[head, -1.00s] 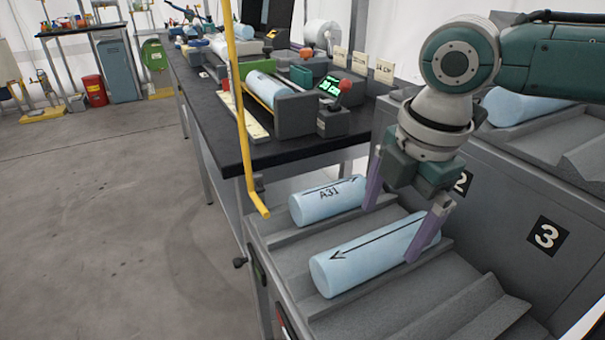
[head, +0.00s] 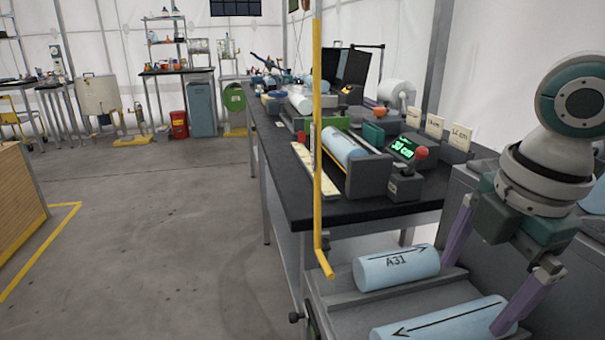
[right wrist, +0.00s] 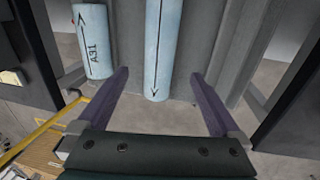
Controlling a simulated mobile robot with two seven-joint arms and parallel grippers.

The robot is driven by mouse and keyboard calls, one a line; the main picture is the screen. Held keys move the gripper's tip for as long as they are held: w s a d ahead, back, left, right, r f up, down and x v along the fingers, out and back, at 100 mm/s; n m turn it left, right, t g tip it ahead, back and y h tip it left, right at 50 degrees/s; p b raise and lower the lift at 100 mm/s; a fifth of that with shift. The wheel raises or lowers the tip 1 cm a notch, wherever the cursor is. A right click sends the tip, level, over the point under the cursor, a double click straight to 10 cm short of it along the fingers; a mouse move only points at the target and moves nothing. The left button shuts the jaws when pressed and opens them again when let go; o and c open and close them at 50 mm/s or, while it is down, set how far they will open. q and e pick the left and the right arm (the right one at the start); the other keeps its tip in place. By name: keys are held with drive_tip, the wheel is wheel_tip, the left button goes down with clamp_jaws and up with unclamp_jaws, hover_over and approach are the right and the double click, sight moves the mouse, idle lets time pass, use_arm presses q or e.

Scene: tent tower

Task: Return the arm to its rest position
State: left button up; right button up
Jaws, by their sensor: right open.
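My right gripper (head: 471,296) is at the right of the head view, pointing down with its two purple fingers spread. It is open over the tray near the right ends of two pale blue cylinders. The cylinder marked A31 (head: 397,268) lies in the rear groove. The front cylinder (head: 440,322), with a long black arrow, is cut off by the picture's bottom edge. In the right wrist view this front cylinder (right wrist: 157,45) appears between the spread fingers, and A31 (right wrist: 92,45) lies outside them, to the left. I cannot tell whether a finger touches either cylinder. My left gripper is out of view.
A yellow upright pole (head: 318,150) with a bent foot stands left of the tray (head: 345,318). A black bench (head: 300,205) carries a measuring device with a green display (head: 402,148) and another cylinder (head: 345,143). Open floor (head: 150,240) lies to the left.

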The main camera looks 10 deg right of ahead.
drive_tip(key=s+a+r+m+t+y+p, duration=0.1)
drive_tip(key=s+a+r+m+p, duration=0.3)
drive_tip(key=s+a+m+p, duration=0.15)
drive_tip(key=s+a+r+m+t+y+p, duration=0.1)
drive_tip(key=s+a+r+m+p, duration=0.35)
drive_tip(key=s+a, duration=0.25)
drive_tip(key=s+d+r+m+h+p, duration=0.2)
drive_tip(key=s+d+r+m+p, duration=0.1)
drive_tip(key=s+d+m+p, duration=0.3)
wheel_tip(320, 180, up, 37)
drive_tip(key=p, duration=3.6)
drive_tip(key=shift+s+d+r+m, duration=0.15)
drive_tip(key=shift+s+d+m, duration=0.15)
drive_tip(key=shift+m, duration=0.1)
